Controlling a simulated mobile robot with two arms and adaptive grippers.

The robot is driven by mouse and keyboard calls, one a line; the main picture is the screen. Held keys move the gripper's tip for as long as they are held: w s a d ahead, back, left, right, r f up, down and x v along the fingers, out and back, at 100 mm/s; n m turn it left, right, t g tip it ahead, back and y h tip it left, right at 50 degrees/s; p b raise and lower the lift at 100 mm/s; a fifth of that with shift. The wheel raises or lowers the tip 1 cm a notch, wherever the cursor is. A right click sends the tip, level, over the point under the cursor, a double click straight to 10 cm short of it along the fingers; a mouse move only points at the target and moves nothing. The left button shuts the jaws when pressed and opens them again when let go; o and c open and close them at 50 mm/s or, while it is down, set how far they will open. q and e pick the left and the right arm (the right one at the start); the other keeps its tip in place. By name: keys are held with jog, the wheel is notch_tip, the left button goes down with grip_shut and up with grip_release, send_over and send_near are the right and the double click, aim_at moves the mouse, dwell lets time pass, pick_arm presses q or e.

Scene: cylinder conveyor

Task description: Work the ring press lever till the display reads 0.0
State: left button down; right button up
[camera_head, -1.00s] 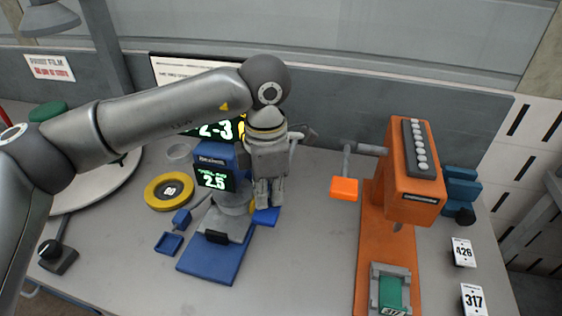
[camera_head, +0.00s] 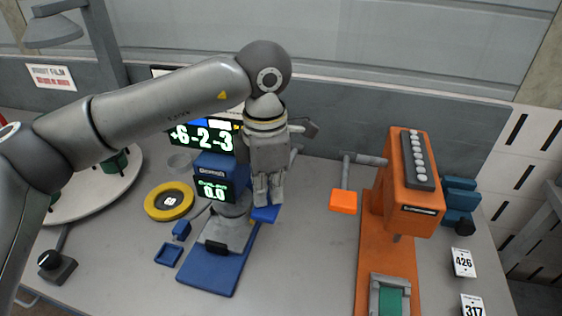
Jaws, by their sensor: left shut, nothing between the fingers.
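The gripper and wrist hide part of the press's right side and lever. My right gripper is not in view.
A larger display (camera_head: 203,136) behind the press reads +6-2-3. An orange press (camera_head: 408,180) with an orange-ended lever (camera_head: 343,201) stands at right. A yellow ring (camera_head: 168,201) lies left. The bench between the presses is clear.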

pick_arm(q)
notch_tip(320, 180, up, 10)
jog(key=p, duration=0.4)
jog(key=shift+f, duration=0.15)
jog(key=shift+s+f, duration=0.1)
dwell(0.5)
